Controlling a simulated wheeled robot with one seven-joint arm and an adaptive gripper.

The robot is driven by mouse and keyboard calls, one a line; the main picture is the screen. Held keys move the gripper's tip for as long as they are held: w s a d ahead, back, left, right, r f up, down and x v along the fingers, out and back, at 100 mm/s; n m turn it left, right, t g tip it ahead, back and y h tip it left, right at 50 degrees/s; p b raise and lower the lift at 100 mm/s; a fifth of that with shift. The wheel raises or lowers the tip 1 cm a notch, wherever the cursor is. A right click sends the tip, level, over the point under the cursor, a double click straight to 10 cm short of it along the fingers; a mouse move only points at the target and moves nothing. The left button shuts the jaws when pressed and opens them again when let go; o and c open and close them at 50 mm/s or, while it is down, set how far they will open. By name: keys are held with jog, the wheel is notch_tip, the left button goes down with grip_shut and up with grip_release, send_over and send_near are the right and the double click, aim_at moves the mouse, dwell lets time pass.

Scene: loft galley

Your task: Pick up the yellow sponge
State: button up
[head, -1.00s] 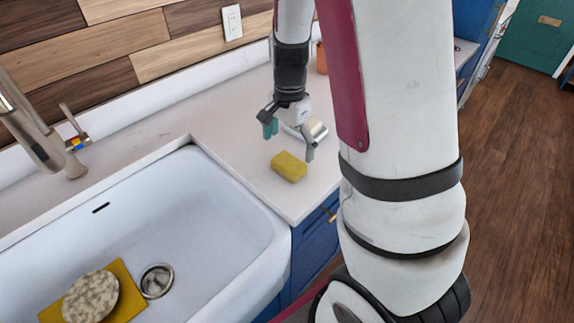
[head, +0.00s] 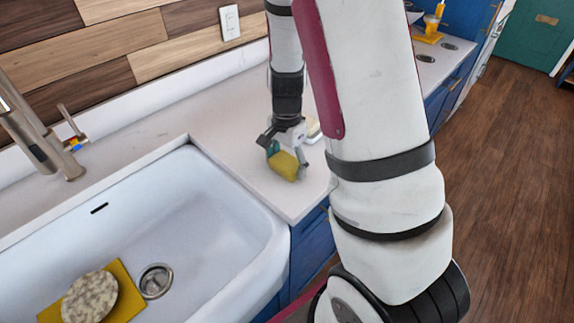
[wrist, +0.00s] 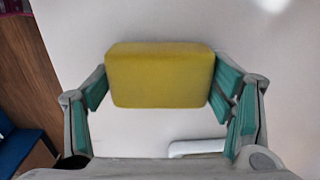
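The yellow sponge (head: 284,166) is at the counter corner to the right of the sink, between the fingers of my gripper (head: 286,163). In the wrist view the sponge (wrist: 160,75) fills the gap between the two teal finger pads, and my gripper (wrist: 160,82) appears shut on it, with a pad against each short side. Part of the sponge's right end is hidden by a finger in the head view. I cannot tell whether it is clear of the counter.
The white sink (head: 210,220) is on the left, with a yellow cloth (head: 126,290) and a speckled round object (head: 90,298) in it. A faucet (head: 45,150) stands behind it. More items stand on the far counter.

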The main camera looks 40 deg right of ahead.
aim_at(288, 163)
jog(key=shift+c, duration=0.7)
jog(key=shift+r, duration=0.9)
jog(key=shift+s+a+r, duration=0.1)
jog(key=shift+s+r, duration=0.1)
jog(key=shift+r, duration=0.3)
jog(key=shift+s+a+r, duration=0.1)
jog(key=shift+s+r, duration=0.1)
jog(key=shift+r, duration=0.3)
jog(key=s+a+p, duration=0.2)
jog(key=s+p, duration=0.1)
jog(key=s, duration=0.4)
jog(key=s+a+r+p, duration=0.1)
jog(key=s+a+p, duration=0.1)
jog(key=s, duration=0.5)
jog(key=shift+s+a+r+p, duration=0.2)
jog(key=shift+a+p, duration=0.2)
jog(key=shift+p, duration=0.35)
jog(key=shift+f, duration=0.1)
